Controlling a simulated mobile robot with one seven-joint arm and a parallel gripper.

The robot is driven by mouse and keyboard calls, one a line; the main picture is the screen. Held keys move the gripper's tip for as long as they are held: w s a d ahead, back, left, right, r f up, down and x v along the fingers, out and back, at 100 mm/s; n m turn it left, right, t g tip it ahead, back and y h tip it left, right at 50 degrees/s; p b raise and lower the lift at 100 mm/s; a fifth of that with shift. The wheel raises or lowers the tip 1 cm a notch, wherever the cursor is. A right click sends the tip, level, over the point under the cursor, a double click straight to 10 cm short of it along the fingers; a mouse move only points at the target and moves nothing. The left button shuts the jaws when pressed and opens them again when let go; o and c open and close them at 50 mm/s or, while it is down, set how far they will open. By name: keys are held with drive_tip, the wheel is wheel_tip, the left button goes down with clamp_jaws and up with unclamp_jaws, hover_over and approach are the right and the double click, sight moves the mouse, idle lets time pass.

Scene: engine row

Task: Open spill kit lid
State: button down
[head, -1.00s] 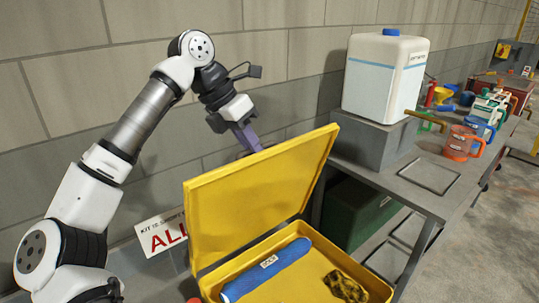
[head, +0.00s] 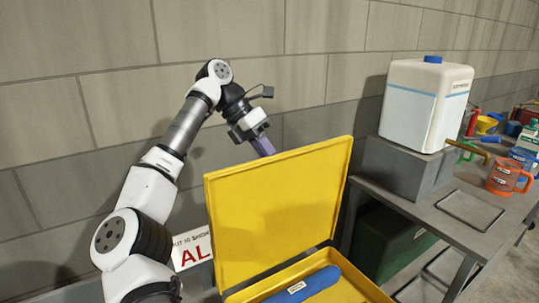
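The spill kit is a yellow box whose lid (head: 275,215) stands raised, tilted up from the box at the lower middle of the head view. Inside the box (head: 355,288) lies a blue roll (head: 303,288) with a small label. My gripper (head: 264,146) is behind the lid's top edge, near its middle. Its purple fingers point down toward that edge. The lid hides part of the fingertips, so I cannot tell whether they touch the lid or how far apart they are.
A metal bench (head: 420,212) stands at the right, with a white jug (head: 425,105) on a grey block (head: 400,166). An orange jug (head: 503,178) is farther right. A dark green case (head: 385,245) sits under the bench. A block wall and a sign (head: 194,249) are behind the lid.

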drive_tip(key=shift+a+f, duration=0.1)
drive_tip(key=shift+f, duration=0.4)
drive_tip(key=c, duration=1.7)
unclamp_jaws()
drive_tip(key=o, duration=0.3)
drive_tip(key=shift+w+f, duration=0.1)
drive_tip(key=shift+w, duration=0.25)
drive_tip(key=s+v, duration=0.1)
drive_tip(key=v, duration=0.6)
drive_tip(key=shift+w+r, duration=0.4)
